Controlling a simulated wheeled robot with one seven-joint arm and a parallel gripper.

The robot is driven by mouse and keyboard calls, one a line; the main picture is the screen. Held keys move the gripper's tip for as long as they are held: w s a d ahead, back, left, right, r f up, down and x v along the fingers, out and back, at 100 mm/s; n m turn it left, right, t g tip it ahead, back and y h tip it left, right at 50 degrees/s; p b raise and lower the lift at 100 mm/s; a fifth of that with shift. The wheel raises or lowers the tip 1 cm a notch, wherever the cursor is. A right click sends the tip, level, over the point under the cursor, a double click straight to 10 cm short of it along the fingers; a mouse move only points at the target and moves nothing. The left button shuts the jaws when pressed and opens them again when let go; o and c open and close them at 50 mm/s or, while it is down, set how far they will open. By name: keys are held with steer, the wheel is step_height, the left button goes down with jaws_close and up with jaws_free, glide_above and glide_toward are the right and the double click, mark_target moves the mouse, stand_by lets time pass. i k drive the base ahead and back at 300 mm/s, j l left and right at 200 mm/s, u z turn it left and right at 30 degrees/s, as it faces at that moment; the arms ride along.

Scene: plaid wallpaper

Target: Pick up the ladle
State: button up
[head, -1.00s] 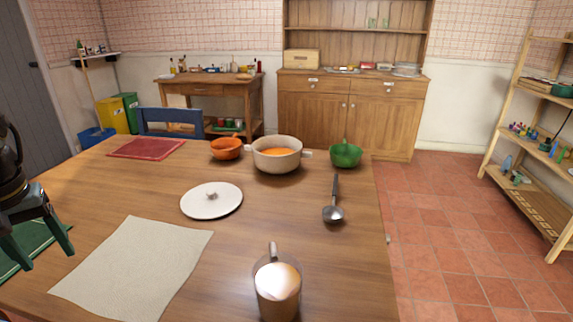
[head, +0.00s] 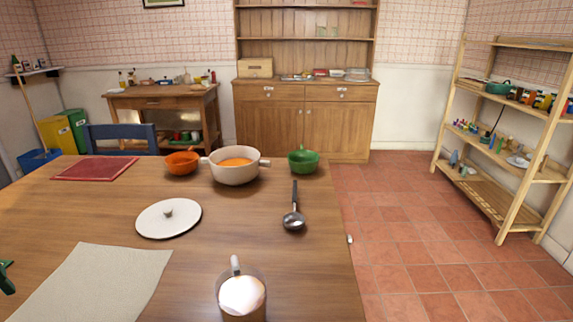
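The ladle (head: 294,219) lies on the wooden table (head: 220,215) near its right edge. Its dark handle points away from me and its shiny metal bowl is toward me. Only a green fingertip part of my gripper (head: 6,278) shows at the left edge of the head view, far to the left of the ladle and apart from it. The rest of my gripper is out of view.
A cream pot (head: 235,173) with orange contents, an orange bowl (head: 181,162) and a green bowl (head: 303,160) stand behind the ladle. A white lid (head: 168,219) lies to its left. A mug (head: 241,296) stands in front. Floor (head: 420,230) right of the table is clear.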

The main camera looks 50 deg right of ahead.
mark_target(292, 220)
steer(key=k+l+u, duration=0.2)
steer(key=k, duration=0.3)
steer(key=k+l+u, duration=0.2)
steer(key=k+l, duration=0.15)
steer(key=k, duration=0.2)
steer(key=k+l+u, duration=0.15)
steer(key=k, duration=0.35)
steer(key=k+l+u, duration=0.4)
steer(key=l, duration=0.35)
steer(key=k+l+u, duration=0.35)
steer(key=k+l, duration=0.25)
steer(key=l+u, duration=0.15)
steer(key=l, duration=0.25)
steer(key=k+l+u, duration=0.1)
steer(key=l, duration=0.3)
steer(key=k+l+u, duration=0.15)
steer(key=l, duration=0.25)
steer(key=k+l+u, duration=0.15)
steer(key=l, duration=0.25)
steer(key=k+l+u, duration=0.1)
steer(key=l, duration=0.3)
steer(key=k+l+u, duration=0.15)
steer(key=l, duration=0.75)
steer(key=k, duration=0.05)
